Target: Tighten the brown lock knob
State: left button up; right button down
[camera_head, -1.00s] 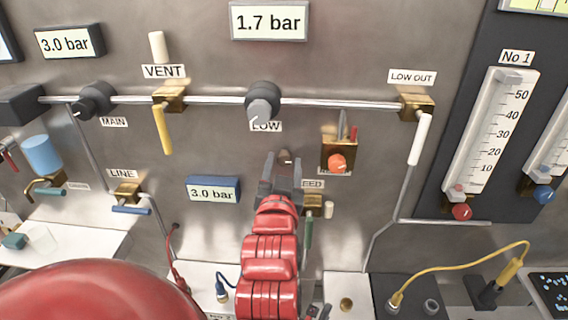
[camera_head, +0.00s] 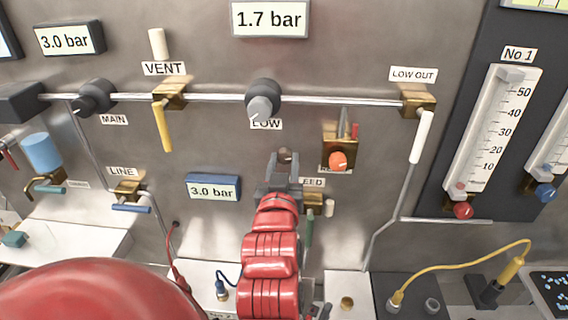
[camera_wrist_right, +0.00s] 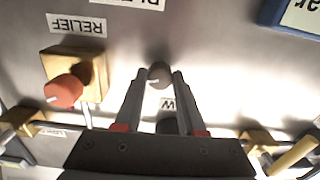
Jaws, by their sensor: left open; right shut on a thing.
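The brown lock knob (camera_head: 285,155) is a small round knob on the steel panel, below the LOW knob (camera_head: 263,105). My right gripper (camera_head: 283,161) reaches up to it from below and is shut on it. In the right wrist view the brown knob (camera_wrist_right: 159,75) sits between the tips of the two grey fingers (camera_wrist_right: 157,78), and a pale mark shows on its face. My left gripper (camera_head: 322,312) barely shows as dark tips at the bottom edge of the head view, open; most of it is hidden.
The orange RELIEF knob (camera_head: 338,161) on its brass block is close to the right of my right gripper. A 3.0 bar display (camera_head: 213,188) is to the left. The FEED valve (camera_head: 314,203) is just beside my right wrist. A pipe (camera_head: 340,100) runs above.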

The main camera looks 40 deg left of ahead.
jog(key=n, duration=0.3)
jog(key=shift+n, duration=0.4)
jog(key=n, duration=0.1)
jog(key=n+p, duration=0.1)
jog(key=n, duration=0.1)
jog(key=shift+r+n, duration=0.2)
jog(key=shift+n, duration=0.1)
jog(key=n+p, duration=0.3)
jog(key=n, duration=0.3)
jog(key=shift+f+n+p, duration=0.15)
jog(key=shift+n+p, duration=0.15)
jog(key=shift+n, duration=0.6)
jog(key=c, duration=0.5)
grip_release()
